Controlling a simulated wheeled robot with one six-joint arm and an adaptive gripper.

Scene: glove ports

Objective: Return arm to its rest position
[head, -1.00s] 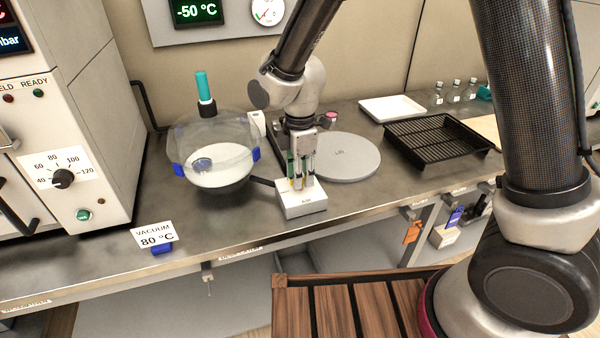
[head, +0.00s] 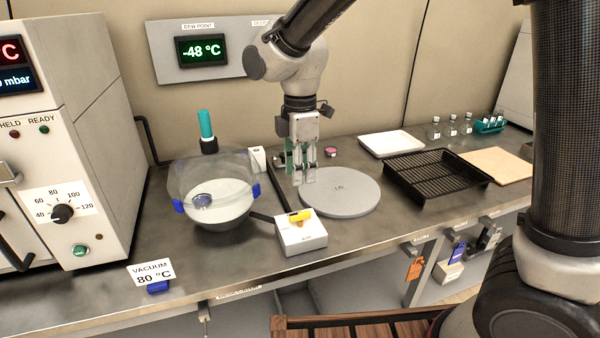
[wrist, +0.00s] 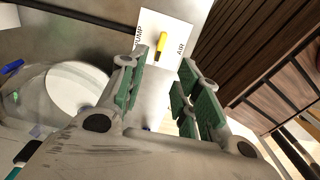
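My gripper (head: 304,178) hangs from my arm above the bench, pointing down, behind the white valve box and near the left edge of the grey round lid. In the wrist view my gripper (wrist: 160,85) has its green-padded fingers apart with nothing between them. The white valve box (head: 302,240) carries a yellow lever (head: 300,216). In the wrist view the yellow lever (wrist: 161,46) shows beyond the fingertips, on the box marked PUMP and AIR (wrist: 175,22). The fingers appear clear of the lever.
A clear-domed vessel (head: 212,176) stands left of the gripper. The grey lid marked LID (head: 341,191) lies to the right. A black mesh tray (head: 437,176), a white tray (head: 392,144) and small bottles (head: 450,126) are farther right. A large oven (head: 62,130) borders the left.

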